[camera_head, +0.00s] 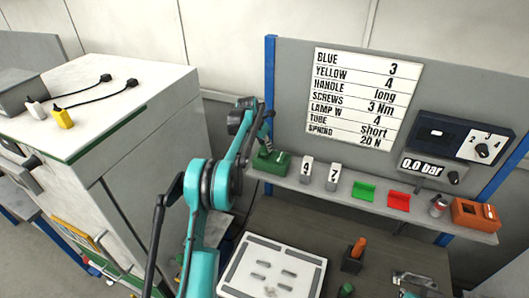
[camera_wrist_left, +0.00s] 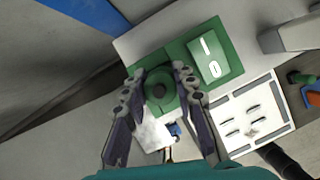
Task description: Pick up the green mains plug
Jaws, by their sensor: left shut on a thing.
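The green mains plug (camera_wrist_left: 160,92) is a round green piece with a dark centre in the left wrist view. It sits at a green box with a white-marked rocker switch (camera_wrist_left: 208,55); whether it is still seated there cannot be told. My left gripper (camera_wrist_left: 159,84) has one finger on each side of the plug and is shut on it. In the head view my left gripper (camera_head: 267,128) reaches down to the green box (camera_head: 275,163) at the shelf's left end. The plug cannot be told apart there. My right gripper is out of view.
The shelf (camera_head: 315,190) also holds two numbered blocks, a green tray (camera_head: 363,191), a red tray (camera_head: 399,200) and an orange box (camera_head: 474,215). A white framed tray (camera_head: 228,290) lies below. Yellow (camera_head: 63,118) and white blocks sit on the left cabinet.

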